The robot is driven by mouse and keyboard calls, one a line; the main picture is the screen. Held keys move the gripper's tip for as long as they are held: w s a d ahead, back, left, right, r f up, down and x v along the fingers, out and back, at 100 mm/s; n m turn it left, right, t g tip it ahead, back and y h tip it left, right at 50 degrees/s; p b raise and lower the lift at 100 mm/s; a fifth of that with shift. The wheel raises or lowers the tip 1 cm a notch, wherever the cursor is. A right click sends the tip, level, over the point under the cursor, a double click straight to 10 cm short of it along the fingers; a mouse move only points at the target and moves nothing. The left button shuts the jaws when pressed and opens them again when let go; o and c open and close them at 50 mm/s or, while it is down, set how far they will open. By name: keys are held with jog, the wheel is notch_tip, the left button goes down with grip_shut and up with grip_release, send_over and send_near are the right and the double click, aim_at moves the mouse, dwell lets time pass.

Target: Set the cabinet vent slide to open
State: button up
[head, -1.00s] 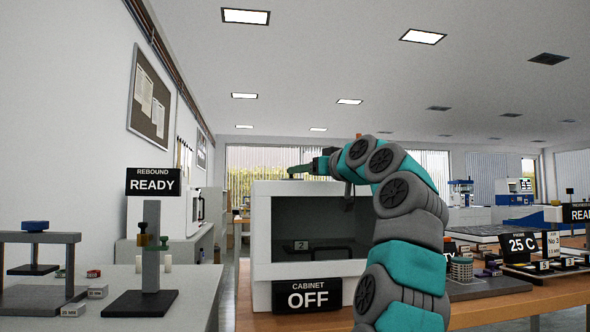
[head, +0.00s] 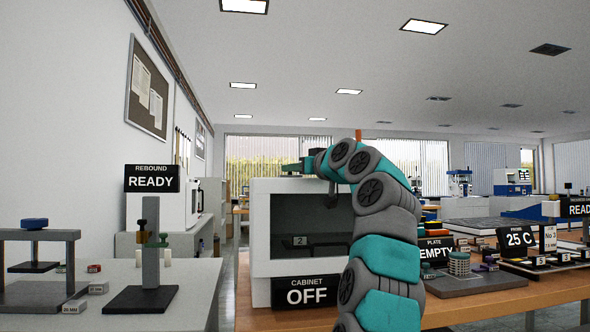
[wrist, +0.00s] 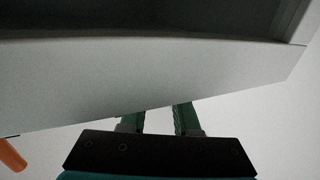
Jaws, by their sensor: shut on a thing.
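The cabinet (head: 262,235) is a white box with a dark window, standing on the wooden bench in the head view. Its sign (head: 307,292) reads "CABINET OFF". My gripper (head: 289,168) is at the cabinet's top edge, its green fingers pointing left. In the wrist view, the fingers (wrist: 157,117) stand a little apart and their tips are hidden behind the cabinet's pale edge (wrist: 150,85). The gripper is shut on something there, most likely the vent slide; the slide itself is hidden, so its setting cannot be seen.
The "REBOUND READY" stand (head: 151,255) is on the left bench. The "PLATE EMPTY" sign (head: 437,256) and small blocks crowd the bench right of my arm.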

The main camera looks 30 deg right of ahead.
grip_shut()
dwell(0.8)
jog(key=shift+w+r, duration=0.1)
jog(key=shift+w, duration=0.1)
jog(key=shift+w+d+p, duration=0.2)
jog(key=shift+w+p, duration=0.15)
jog(key=shift+w, duration=0.2)
jog(key=shift+w+d+p, duration=0.15)
jog(key=shift+w+p, duration=0.15)
jog(key=shift+w, duration=0.35)
jog(key=o, duration=0.7)
grip_release()
jog(key=shift+o, duration=0.2)
